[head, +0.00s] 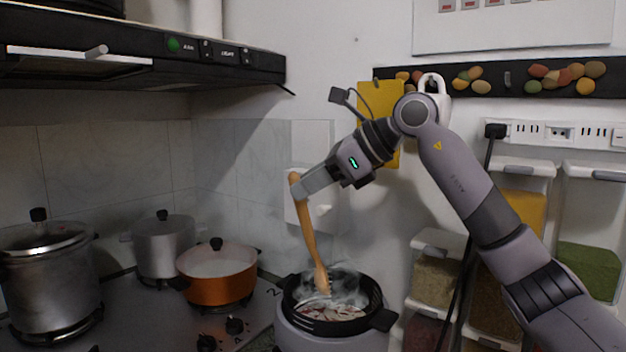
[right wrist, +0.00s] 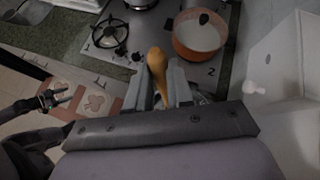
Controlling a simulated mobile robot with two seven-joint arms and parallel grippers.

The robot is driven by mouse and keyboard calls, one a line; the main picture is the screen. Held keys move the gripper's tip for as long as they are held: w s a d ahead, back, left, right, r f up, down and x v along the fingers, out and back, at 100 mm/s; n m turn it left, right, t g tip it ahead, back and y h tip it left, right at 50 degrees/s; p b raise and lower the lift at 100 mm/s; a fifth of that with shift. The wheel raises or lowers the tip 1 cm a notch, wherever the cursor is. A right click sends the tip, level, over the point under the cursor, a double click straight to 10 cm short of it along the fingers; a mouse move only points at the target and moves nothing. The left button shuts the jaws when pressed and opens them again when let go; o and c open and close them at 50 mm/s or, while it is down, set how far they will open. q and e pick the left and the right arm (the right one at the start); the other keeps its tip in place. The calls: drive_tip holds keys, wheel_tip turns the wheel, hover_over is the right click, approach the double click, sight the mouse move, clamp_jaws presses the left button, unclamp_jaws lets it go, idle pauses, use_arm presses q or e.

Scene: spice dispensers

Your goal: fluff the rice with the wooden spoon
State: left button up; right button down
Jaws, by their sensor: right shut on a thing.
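The wooden spoon (head: 310,235) is nearly upright, tilted slightly, and its lower end is inside the open cooker pot (head: 285,303). My right gripper (head: 297,190) is shut on the upper part of its handle, above the pot. The handle end (right wrist: 156,60) shows between the fingers in the right wrist view. Pale contents (head: 330,311), the rice as far as I can tell, lie in the pot under steam. The spoon's tip is partly veiled, so I cannot tell how deep it sits. My left gripper (right wrist: 57,98) is at the left of the right wrist view, open and empty.
An orange pot (head: 218,285) and two metal pots stand on the stove (head: 150,325) to the left. Spice dispensers (head: 437,280) hang on the wall to the right, with a black cable in front. A range hood (head: 140,65) overhangs the stove.

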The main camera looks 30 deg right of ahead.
drive_tip(key=b, duration=0.6)
hover_over(325, 273)
drive_tip(key=f, duration=0.9)
drive_tip(key=shift+s+a+f, duration=0.15)
drive_tip(key=shift+a, duration=0.2)
drive_tip(key=shift+d+f, duration=0.1)
drive_tip(key=shift+f, duration=0.25)
drive_tip(key=shift+d+f+b, duration=0.1)
drive_tip(key=shift+f+b, duration=0.3)
drive_tip(key=shift+b, duration=0.05)
